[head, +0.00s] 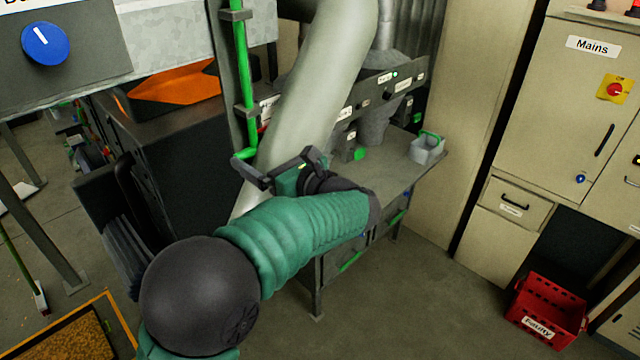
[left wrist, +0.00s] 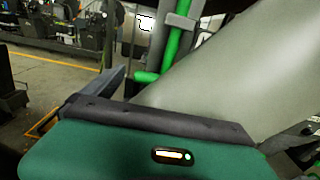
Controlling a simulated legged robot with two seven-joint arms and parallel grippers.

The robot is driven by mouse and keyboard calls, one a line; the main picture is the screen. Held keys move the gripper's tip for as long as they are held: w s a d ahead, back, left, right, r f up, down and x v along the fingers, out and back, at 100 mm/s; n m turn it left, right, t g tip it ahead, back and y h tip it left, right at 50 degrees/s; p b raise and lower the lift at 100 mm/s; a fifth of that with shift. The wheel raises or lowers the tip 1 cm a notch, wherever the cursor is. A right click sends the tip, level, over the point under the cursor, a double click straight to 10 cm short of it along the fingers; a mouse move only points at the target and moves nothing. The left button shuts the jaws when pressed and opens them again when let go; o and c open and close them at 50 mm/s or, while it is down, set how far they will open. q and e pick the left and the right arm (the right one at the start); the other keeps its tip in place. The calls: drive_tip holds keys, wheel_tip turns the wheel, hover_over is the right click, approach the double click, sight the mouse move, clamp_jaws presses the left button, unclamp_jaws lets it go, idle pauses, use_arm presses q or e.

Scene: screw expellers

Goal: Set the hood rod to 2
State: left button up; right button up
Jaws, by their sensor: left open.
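The hood rod looks to be the green vertical rod (head: 240,75), held in dark brackets, with a bent green handle (head: 245,154) at its lower end. The rod also shows in the left wrist view (left wrist: 176,42), with its bent end at the left of the pale duct. My left gripper (head: 276,175) is open and close beside the handle, just below and to its right. I cannot tell whether a finger touches it. Any number marks for the rod are not readable. My right gripper is not in view.
A thick pale duct (head: 318,85) slopes down right behind my left gripper. A grey table (head: 395,165) with a small grey bin (head: 427,149) stands behind. Cream cabinets (head: 570,110) and a red crate (head: 548,310) are at the right. Open floor lies in front of the crate.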

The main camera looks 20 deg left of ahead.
use_arm(q)
drive_tip(key=p+v, duration=0.1)
drive_tip(key=v, duration=1.5)
drive_tip(key=shift+w+p, duration=0.2)
drive_tip(key=shift+p, duration=0.2)
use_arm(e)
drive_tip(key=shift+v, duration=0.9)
use_arm(q)
drive_tip(key=shift+f, duration=0.1)
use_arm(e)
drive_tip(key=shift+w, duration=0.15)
